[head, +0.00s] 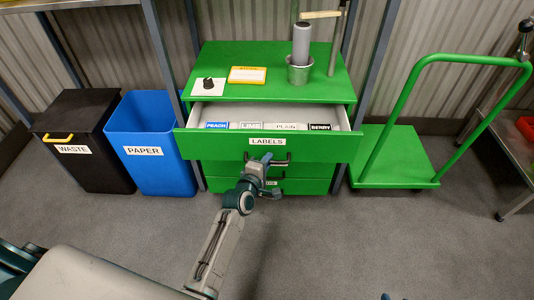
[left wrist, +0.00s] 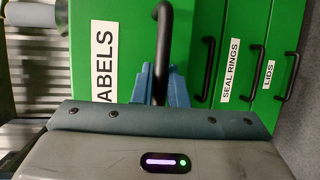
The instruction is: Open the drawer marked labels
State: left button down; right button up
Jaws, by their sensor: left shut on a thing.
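The green drawer marked LABELS (head: 315,147) is pulled well out of the green cabinet, its pale inside showing from above. Inside are cards or packs marked PEACH, LIME, PLAIN and BERRY (head: 320,127). My left gripper (head: 266,161) is at the middle of the drawer front, below the label. In the left wrist view the blue fingers (left wrist: 160,82) are shut on the black bar handle (left wrist: 163,35), one on each side. The LABELS plate (left wrist: 105,60) stands beside the handle there.
Drawers marked SEAL RINGS (left wrist: 231,70) and LIDS (left wrist: 268,75) are shut below. The can seamer (head: 300,66) stands on the cabinet top. A blue PAPER bin (head: 150,170) and black WASTE bin (head: 105,175) stand left, a green trolley (head: 400,158) right. Floor in front is clear.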

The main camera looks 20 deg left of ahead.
pick_arm(q)
jog(key=shift+s+d+p, duration=0.2)
jog(key=shift+s+d, duration=0.05)
jog(key=shift+s, duration=0.55)
jog(key=shift+s+d+p, duration=0.15)
jog(key=shift+s+d, duration=0.05)
jog(key=shift+s, duration=0.65)
jog(key=shift+s+d+p, duration=0.2)
jog(key=shift+s+d, duration=0.05)
jog(key=shift+s, duration=0.55)
pick_arm(e)
jog(key=shift+s+d+r+g, duration=0.35)
jog(key=shift+s+d+g, duration=0.05)
jog(key=shift+g, duration=0.3)
pick_arm(q)
jog(key=c, duration=1.7)
grip_release()
jog(key=shift+c, duration=0.2)
jog(key=shift+s, duration=0.1)
jog(key=v, duration=1)
jog(key=shift+s, duration=0.35)
pick_arm(e)
jog(key=shift+d+r+n, duration=0.1)
jog(key=shift+r+n, duration=0.15)
jog(key=shift+n, duration=0.05)
jog(key=shift+f, duration=0.15)
